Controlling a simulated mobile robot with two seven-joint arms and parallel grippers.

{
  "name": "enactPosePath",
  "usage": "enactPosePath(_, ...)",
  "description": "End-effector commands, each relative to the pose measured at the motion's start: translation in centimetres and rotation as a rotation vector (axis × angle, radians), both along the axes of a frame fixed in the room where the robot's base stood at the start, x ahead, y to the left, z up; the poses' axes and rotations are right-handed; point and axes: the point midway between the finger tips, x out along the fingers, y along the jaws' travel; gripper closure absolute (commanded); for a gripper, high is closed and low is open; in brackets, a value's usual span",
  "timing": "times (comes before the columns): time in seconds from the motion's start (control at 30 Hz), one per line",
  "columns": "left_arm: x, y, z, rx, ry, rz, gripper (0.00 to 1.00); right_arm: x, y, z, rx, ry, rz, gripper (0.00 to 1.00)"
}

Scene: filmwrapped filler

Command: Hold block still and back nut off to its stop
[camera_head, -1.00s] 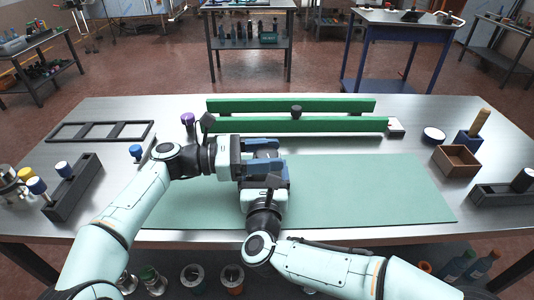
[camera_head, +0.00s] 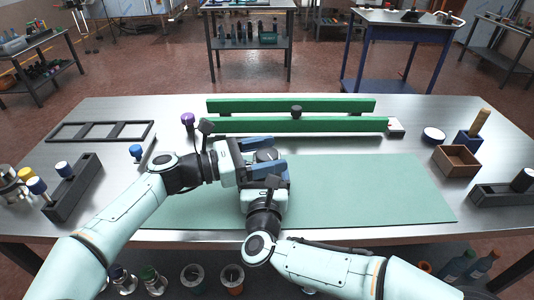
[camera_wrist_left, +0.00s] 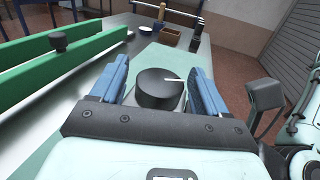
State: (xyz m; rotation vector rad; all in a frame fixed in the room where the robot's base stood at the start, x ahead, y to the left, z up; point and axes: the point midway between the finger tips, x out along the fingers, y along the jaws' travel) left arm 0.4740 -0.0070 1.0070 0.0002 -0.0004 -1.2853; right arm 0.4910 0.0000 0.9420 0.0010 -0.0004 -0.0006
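The nut (camera_head: 266,155) is a dark round knob near the left end of the green mat. It shows large in the left wrist view (camera_wrist_left: 158,92), with a white line from its top centre to the right. My left gripper (camera_head: 279,152) has one blue finger on each side of the nut. In the left wrist view its fingers (camera_wrist_left: 160,66) stand apart with a narrow gap beside the nut. My right gripper (camera_head: 268,188) is just in front of and below the nut. Its fingertips and the block are mostly hidden, so its grip cannot be read.
A green mat (camera_head: 370,190) lies on the metal table, largely clear to the right. Green rails (camera_head: 340,125) run behind. A wooden box (camera_head: 457,161) stands right, black racks (camera_head: 75,187) left. A purple-topped post (camera_head: 188,119) stands behind my left forearm.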

Motion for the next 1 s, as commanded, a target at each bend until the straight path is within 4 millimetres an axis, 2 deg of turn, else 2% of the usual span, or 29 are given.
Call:
enactPosePath(0.27, -0.1, 0.4, 0.0, 0.000, 0.000, 0.000, 0.25, 0.0, 0.0, -0.1, 0.000, 0.002, -0.001, 0.56)
enactPosePath(0.37, -0.4, 1.7, 0.0, 0.001, -0.001, 0.004, 0.25, 0.0, 0.0, -0.1, 0.000, 0.002, -0.001, 0.56)
enactPosePath(0.73, -2.6, 8.9, 0.0, 0.000, -0.001, 0.004, 0.25, 0.0, 0.0, -0.1, 0.000, 0.002, -0.001, 0.56)
enactPosePath(0.9, -3.2, 10.9, 0.0, 0.000, 0.000, 0.002, 0.25, 0.0, 0.0, -0.1, 0.000, 0.002, -0.001, 0.56)
enactPosePath(1.0, -3.4, 11.4, 0.0, 0.000, 0.000, 0.000, 0.25, 0.0, 0.0, -0.1, -0.001, 0.002, -0.001, 0.56)
